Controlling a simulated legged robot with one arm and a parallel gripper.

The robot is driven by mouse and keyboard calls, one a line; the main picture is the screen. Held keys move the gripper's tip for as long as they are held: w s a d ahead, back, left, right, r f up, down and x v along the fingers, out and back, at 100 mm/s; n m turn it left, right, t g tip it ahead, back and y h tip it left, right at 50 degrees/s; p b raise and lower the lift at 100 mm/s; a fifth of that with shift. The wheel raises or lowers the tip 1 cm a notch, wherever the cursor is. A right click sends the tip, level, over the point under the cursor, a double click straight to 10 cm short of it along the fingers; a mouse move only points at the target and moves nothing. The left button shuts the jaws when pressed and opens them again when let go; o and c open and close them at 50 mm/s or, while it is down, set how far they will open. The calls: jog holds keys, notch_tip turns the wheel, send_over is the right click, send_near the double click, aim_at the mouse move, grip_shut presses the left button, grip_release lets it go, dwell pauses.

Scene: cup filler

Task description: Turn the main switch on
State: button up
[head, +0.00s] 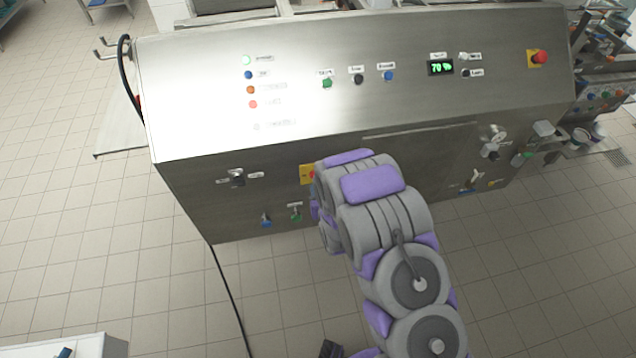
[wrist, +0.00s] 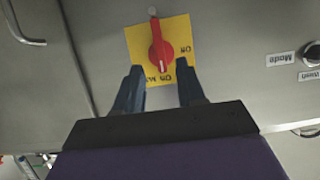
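The main switch is a red rotary knob (wrist: 158,40) on a yellow plate (wrist: 136,38) on the steel front panel. Its handle stands roughly upright in the wrist view, with a white mark at its lower end. The plate's lettering is upside down there and partly hidden by a finger. My gripper (wrist: 160,68) is open, with its two dark fingertips either side of the knob's lower end and a gap on both sides. In the head view the yellow plate (head: 306,175) shows just left of my arm, which hides most of the knob and my gripper.
The steel machine (head: 215,85) carries a row of lights and buttons, a display (head: 441,67) reading about 70 and a red emergency button (head: 540,57). A black selector (head: 237,178) and a green button (head: 296,216) are left of the plate. Tiled floor is open in front.

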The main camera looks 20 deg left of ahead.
jog(key=p+v, duration=0.8)
jog(key=v, duration=0.3)
jog(key=shift+s, duration=0.1)
jog(key=shift+r, duration=0.1)
dwell(0.5)
